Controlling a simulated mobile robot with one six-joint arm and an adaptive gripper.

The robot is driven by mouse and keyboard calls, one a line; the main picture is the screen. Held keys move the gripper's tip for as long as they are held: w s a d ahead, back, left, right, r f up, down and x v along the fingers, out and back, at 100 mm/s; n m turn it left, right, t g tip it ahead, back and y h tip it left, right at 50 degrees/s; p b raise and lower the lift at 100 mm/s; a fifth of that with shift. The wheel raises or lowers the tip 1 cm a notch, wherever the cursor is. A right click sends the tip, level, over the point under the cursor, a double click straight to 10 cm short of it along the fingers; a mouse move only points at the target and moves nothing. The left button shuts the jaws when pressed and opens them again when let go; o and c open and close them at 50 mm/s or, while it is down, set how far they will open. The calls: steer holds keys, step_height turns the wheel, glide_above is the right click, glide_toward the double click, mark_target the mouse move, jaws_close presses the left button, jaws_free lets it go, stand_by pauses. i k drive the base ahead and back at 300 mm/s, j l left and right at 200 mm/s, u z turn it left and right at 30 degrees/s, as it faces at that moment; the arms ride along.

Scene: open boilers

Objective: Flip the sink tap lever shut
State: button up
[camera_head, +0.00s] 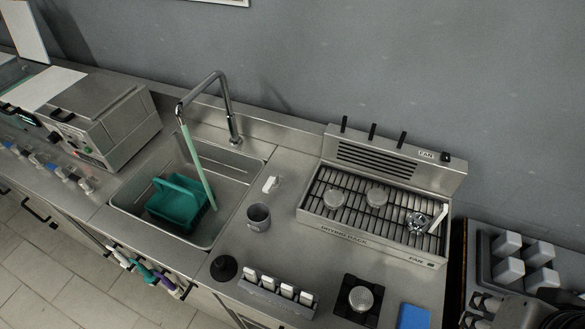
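The chrome sink tap (228,103) rises behind the right rear of the sink, and its tall spout bends left over the basin. Its lever is too small to make out clearly near the tap's base, so I cannot tell its position. A pale green streak (198,165) runs from the spout's end down into the basin; it looks like running water. The steel sink (236,168) holds a teal basket (178,204) with a raised handle. My gripper's fingers do not show in this view.
A grey mug (258,216) and a small white item (270,184) stand right of the sink. A steel box appliance (105,120) stands left. A wall is close behind the tap. Dark and grey parts fill the lower right corner.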

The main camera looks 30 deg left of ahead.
mark_target(273, 177)
steer(key=u, duration=1.65)
